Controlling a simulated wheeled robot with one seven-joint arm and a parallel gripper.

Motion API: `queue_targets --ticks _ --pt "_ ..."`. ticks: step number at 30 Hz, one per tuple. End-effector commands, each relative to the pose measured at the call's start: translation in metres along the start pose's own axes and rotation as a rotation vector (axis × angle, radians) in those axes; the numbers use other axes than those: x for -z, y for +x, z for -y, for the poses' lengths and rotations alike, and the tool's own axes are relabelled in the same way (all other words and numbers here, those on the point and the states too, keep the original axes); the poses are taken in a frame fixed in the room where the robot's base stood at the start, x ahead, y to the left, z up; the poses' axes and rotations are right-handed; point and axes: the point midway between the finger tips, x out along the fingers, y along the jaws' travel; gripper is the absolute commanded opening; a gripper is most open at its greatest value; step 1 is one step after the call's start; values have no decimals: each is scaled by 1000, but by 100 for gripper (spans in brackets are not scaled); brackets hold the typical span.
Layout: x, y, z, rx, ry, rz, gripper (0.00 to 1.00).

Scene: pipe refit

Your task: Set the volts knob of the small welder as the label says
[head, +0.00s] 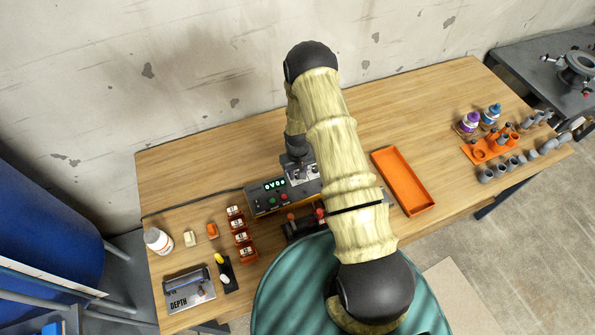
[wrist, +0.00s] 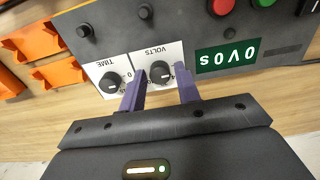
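The small welder (head: 265,203) stands on the wooden bench, partly hidden behind my arm in the head view. The wrist view shows its panel upside down. The black volts knob (wrist: 160,73) sits on a white plate marked VOLTS, its white pointer line visible. The time knob (wrist: 111,83) is beside it on a plate marked TIME. The green display (wrist: 227,56) appears to read 0V0s. My gripper (wrist: 160,86) is open, its two purple fingers on either side of the volts knob with gaps showing. I cannot tell how deep they reach. No readable volts setting label shows.
Red and green buttons (wrist: 222,6) are on the panel. Orange holders (head: 241,235) stand left of the welder. A white bottle (head: 158,240) and a DEPTH box (head: 189,290) are further left. An orange tray (head: 402,181) lies right of my arm. The bench's back is clear.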

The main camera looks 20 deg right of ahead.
Motion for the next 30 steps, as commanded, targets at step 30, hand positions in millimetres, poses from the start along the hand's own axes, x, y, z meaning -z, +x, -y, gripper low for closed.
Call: queue_targets --ticks 30 --pt "0 3 0 0 336 1 0"
